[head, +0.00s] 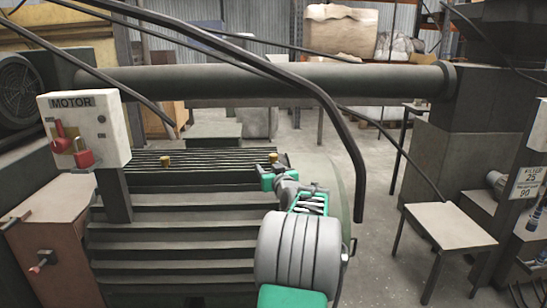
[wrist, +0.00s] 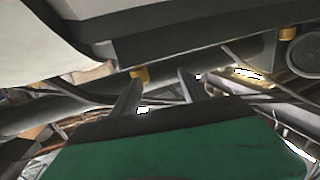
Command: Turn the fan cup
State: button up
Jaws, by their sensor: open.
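A large dark green ribbed motor (head: 170,235) fills the lower left of the head view. Its right end is a smooth rounded cover (head: 335,175), which may be the fan cup; no label shows this. My grey and green arm hides part of it. My gripper (head: 290,180) is over the motor's right part, near its top edge. In the wrist view my gripper (wrist: 158,76) is open, with two dark fingers apart and nothing between them. I cannot tell whether it touches the motor.
A white MOTOR switch box (head: 85,130) with red handles stands at the left, near a round fan grille (head: 18,90). A thick pipe (head: 290,82) and a black hose (head: 330,110) cross above the motor. A small table (head: 448,225) stands at the right; floor between is clear.

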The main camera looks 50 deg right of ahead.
aim_at(275, 157)
jog(key=shift+h, duration=0.5)
jog(key=d, duration=0.1)
jog(key=s+d, duration=0.1)
jog(key=s+d+r, duration=0.1)
jog(key=shift+d, duration=0.3)
jog(key=x, duration=0.7)
jog(key=shift+w+r, duration=0.15)
jog(key=shift+w, duration=0.05)
jog(key=shift+c, duration=0.3)
grip_shut()
